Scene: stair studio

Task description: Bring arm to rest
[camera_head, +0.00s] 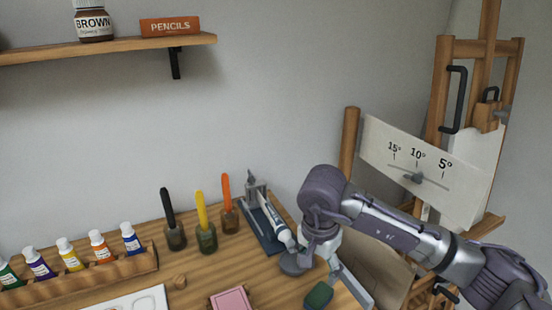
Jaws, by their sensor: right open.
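My right arm comes in from the right, bends at a raised joint and points down over the right end of the wooden table. My right gripper (313,266) is open, low at the table's right end, beside the blue stand. Its fingertips are hard to make out, and I see nothing held in it. My left gripper is not in view.
A blue stand (262,232) with a white tube, a green block (319,295) and a pink block (230,299) are near the gripper. Several handled jars, including a yellow one (207,238), stand left. An easel (437,100) and angle board (378,145) stand behind the arm.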

